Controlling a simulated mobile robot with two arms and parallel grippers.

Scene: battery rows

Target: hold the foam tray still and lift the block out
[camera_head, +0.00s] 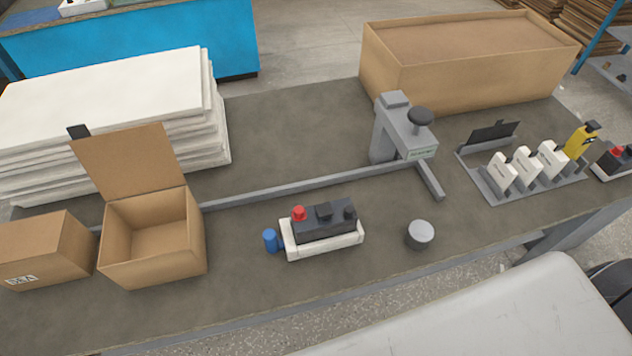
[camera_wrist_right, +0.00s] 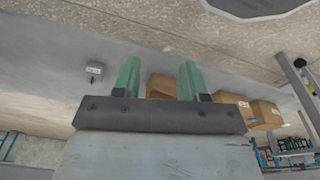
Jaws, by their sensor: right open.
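In the head view a black block (camera_head: 324,221) with a red cap on its left end sits in a low white foam tray (camera_head: 326,247) near the front middle of the bench. A small blue cylinder (camera_head: 270,240) stands at the tray's left end, apparently touching it. My right gripper (camera_wrist_right: 160,64) shows only in its wrist view. Its two green fingers are apart with nothing between them. Neither gripper is in the head view, so both are away from the tray. My left gripper is not in view.
An open cardboard box (camera_head: 155,262) stands left on the bench (camera_head: 290,120), beside a closed carton (camera_head: 42,250). A grey press (camera_head: 400,128) and rail (camera_head: 310,186) lie behind the tray. A grey round knob (camera_head: 420,234) stands right of it. A rack of white pieces (camera_head: 525,166) is farther right.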

